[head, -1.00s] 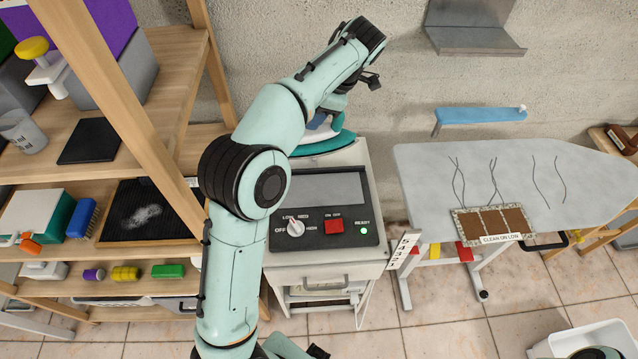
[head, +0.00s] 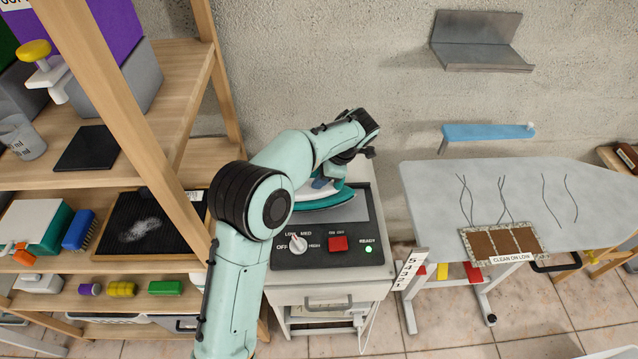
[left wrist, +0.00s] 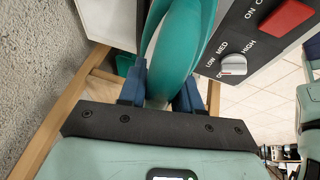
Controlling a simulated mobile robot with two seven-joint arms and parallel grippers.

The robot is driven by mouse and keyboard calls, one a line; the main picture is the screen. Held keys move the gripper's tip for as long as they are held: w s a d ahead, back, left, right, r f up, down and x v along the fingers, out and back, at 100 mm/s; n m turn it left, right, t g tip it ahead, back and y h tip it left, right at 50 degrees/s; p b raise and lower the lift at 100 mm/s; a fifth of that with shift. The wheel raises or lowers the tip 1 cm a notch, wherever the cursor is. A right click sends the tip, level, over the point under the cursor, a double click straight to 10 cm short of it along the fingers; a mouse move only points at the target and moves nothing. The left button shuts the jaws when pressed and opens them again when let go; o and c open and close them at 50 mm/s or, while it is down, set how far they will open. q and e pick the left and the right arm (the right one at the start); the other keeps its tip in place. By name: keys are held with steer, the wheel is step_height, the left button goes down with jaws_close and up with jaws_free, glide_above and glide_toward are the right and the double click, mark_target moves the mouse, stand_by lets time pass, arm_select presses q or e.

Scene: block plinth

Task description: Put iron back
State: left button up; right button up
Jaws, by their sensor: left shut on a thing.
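My left gripper (head: 328,182) is shut on the iron (head: 326,199), seen partly behind my arm in the head view. The iron has a teal and white body. It is over the back part of the grey rest plate (head: 345,213) on the iron station; I cannot tell if it touches. In the left wrist view the blue fingers (left wrist: 160,92) sit on either side of the teal iron (left wrist: 207,35). My right gripper is not in view.
A wooden shelf (head: 185,110) with boxes and brushes stands close on the left. An ironing board (head: 430,185) with a brown cloth (head: 500,242) is on the right. A blue sleeve board (head: 485,132) and a metal wall shelf (head: 485,62) are behind it.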

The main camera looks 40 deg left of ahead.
arm_select(q)
step_height(320, 180, down, 4)
steer(key=shift+r, duration=0.25)
steer(key=o, duration=1)
steer(key=p+v, duration=0.1)
steer(key=v, duration=1.1)
steer(key=shift+f, duration=0.1)
